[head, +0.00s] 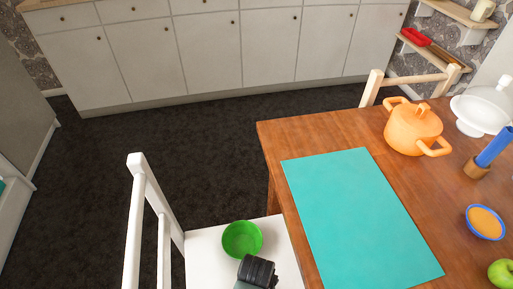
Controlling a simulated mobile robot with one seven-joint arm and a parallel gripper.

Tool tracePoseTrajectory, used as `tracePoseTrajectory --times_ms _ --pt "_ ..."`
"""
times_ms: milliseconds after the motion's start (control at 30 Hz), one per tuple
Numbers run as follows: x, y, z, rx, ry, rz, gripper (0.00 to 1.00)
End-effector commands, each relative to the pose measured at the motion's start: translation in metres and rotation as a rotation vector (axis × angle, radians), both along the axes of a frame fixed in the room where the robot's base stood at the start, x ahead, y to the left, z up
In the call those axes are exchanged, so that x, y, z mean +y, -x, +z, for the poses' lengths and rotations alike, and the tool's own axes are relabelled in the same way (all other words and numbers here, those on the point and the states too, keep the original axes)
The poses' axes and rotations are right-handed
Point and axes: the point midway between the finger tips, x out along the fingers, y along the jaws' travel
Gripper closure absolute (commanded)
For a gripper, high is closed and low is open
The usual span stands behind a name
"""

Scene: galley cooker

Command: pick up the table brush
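I cannot make out a table brush for certain in the head view. A dark, ribbed thing with a grey-green part, which looks like my gripper (257,271), shows at the bottom edge over the white chair seat, just below a green bowl (242,239). Its fingers cannot be made out, and nothing is seen held in it. A blue upright piece (494,147) with a wooden base (476,168) stands tilted on the table at the right. A red object (416,37) lies on a wall shelf at the upper right; its kind is unclear.
The wooden table (285,138) bears a turquoise mat (360,215), orange pot (413,128), white domed stand (482,110), blue-rimmed bowl (485,222) and green apple (502,272). A white chair (137,215) stands left of it. Dark floor (130,150) is clear before white cabinets (210,50).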

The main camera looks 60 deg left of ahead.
Motion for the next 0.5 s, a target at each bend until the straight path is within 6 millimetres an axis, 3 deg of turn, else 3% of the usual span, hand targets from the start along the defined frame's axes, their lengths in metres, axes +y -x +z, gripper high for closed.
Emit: tracePoseTrajectory --times_ms 67,400,500 --pt "0.0000 -0.0001 0.0005 0.000 0.000 0.000 0.37" --pt "0.0000 -0.0001 0.0007 0.000 0.000 0.000 0.99" --pt "0.0000 -0.0001 0.0007 0.000 0.000 0.000 1.00"
